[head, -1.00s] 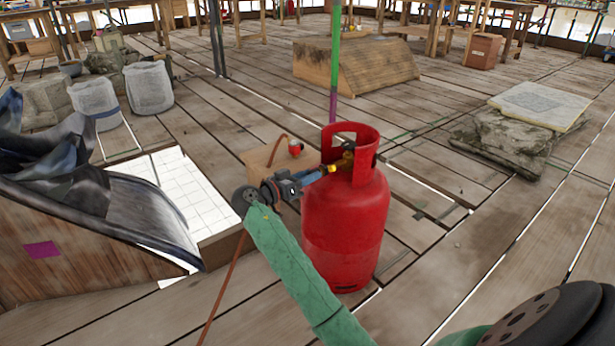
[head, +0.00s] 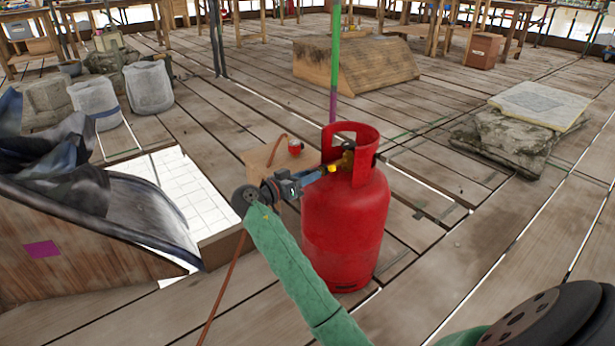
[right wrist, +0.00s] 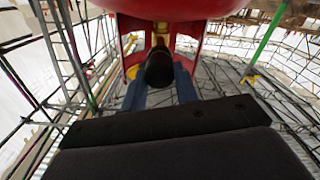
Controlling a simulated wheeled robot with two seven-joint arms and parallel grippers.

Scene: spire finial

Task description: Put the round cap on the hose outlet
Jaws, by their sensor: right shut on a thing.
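A red gas cylinder (head: 345,225) stands upright on the plank floor in the head view. Its brass valve (head: 347,160) sits inside the red collar; it also shows in the right wrist view (right wrist: 161,40). My right gripper (head: 322,173) reaches in from the left with blue fingers at collar height. In the right wrist view the fingers (right wrist: 160,88) are shut on a black round piece (right wrist: 159,69), likely the cap, in line with the valve. Whether it touches the outlet I cannot tell. A yellow piece (head: 331,168) shows at the fingertips. My left gripper is out of view.
A wooden block (head: 262,165) with a red round part (head: 295,146) and a brown hose (head: 277,148) stands behind the gripper. A green and purple pole (head: 334,70) rises behind the cylinder. A floor opening (head: 165,195) lies left.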

